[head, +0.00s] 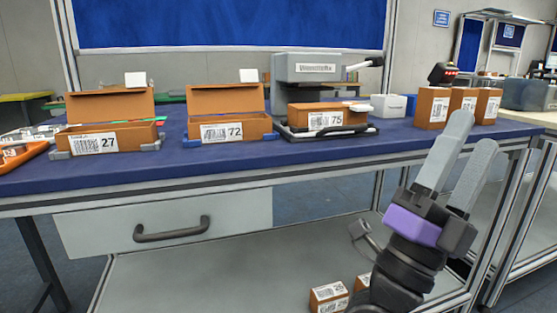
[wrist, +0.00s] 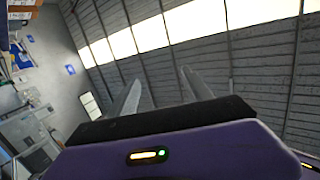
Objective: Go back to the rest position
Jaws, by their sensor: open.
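My gripper (head: 462,150) is raised in front of the right part of the workbench in the head view, fingers pointing up. Its two pale fingers stand apart with nothing between them, so it is open and empty. In the wrist view the fingers (wrist: 165,90) point toward the ceiling and walls, with no object between them. The blue-topped workbench (head: 235,160) lies behind and to the left of the gripper. The gripper does not appear to touch anything.
Open boxes labelled 27 (head: 93,143) and 72 (head: 221,132) stand on the bench. Box 75 (head: 325,119) sits at the grey machine (head: 306,68). Several brown boxes (head: 433,107) stand at the bench's right end. More boxes (head: 328,296) lie low, beside my arm.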

